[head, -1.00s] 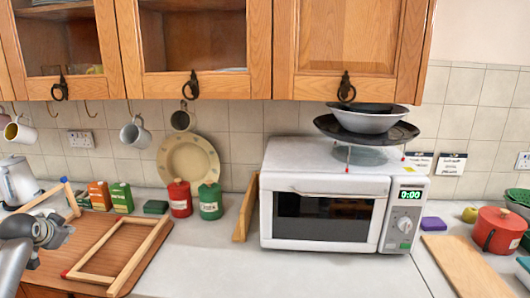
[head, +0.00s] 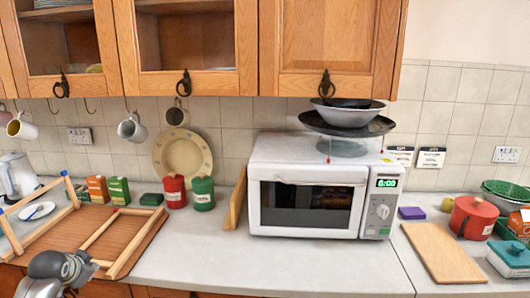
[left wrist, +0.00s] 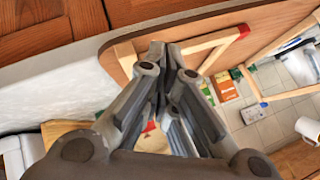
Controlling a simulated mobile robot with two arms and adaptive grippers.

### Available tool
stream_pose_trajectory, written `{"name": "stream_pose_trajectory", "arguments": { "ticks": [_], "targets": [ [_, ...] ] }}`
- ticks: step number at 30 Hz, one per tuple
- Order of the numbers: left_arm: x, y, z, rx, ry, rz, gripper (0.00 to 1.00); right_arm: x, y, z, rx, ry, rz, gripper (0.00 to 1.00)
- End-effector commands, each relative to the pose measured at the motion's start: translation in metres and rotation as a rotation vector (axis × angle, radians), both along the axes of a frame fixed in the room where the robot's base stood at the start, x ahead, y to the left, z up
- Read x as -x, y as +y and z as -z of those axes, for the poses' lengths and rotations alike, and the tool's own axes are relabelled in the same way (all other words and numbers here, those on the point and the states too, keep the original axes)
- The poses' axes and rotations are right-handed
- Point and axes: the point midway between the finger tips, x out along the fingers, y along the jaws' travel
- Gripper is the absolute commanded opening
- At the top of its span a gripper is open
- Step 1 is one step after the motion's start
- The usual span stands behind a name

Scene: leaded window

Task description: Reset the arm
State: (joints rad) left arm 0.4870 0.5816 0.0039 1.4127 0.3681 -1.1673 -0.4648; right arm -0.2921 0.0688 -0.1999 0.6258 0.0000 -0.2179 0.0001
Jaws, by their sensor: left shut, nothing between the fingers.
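My left gripper (left wrist: 167,55) is shut and empty in the left wrist view, its fingertips close together in front of the brown board. In the head view the left gripper's grey body (head: 62,268) is low at the left, by the counter's front edge; its fingertips are hard to make out there. A light wooden frame (head: 128,214) with a red tip lies on the brown board (head: 75,232). Another wooden frame piece (head: 38,242) with blue tips leans at the board's left side. My right gripper is not in view.
A white microwave (head: 308,195) stands mid-counter with a dark pan (head: 348,124) on top. Red (head: 174,190) and green (head: 203,193) canisters stand to its left. A cutting board (head: 442,252) lies at right. The counter before the microwave (head: 270,262) is clear. Cabinets hang above.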

Motion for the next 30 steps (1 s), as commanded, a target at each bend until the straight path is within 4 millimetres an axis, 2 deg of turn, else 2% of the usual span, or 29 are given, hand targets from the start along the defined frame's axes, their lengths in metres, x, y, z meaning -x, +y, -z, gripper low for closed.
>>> {"name": "stream_pose_trajectory", "arguments": {
  "ticks": [1,5,7,11,12,15,18,21,30],
  "targets": [
    [0.009,-0.015,0.015,0.006,0.021,0.013,0.00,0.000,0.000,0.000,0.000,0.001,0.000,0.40],
    [0.039,-0.060,0.053,0.023,0.077,0.041,0.00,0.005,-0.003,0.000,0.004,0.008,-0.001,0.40],
    [0.065,-0.091,0.078,0.041,0.117,0.056,0.00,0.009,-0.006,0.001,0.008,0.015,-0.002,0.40],
    [0.129,-0.151,0.117,0.091,0.192,0.070,0.00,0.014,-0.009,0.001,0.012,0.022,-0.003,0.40],
    [0.150,-0.168,0.126,0.109,0.214,0.068,0.00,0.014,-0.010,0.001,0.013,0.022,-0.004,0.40],
    [0.204,-0.206,0.140,0.159,0.263,0.054,0.00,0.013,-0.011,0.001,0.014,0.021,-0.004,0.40],
    [0.252,-0.234,0.144,0.205,0.302,0.029,0.00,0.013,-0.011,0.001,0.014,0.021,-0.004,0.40],
    [0.287,-0.252,0.142,0.243,0.328,0.000,0.00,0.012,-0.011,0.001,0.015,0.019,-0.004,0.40],
    [0.359,-0.281,0.127,0.324,0.384,-0.083,0.00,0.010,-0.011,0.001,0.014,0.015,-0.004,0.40]
  ]
}}
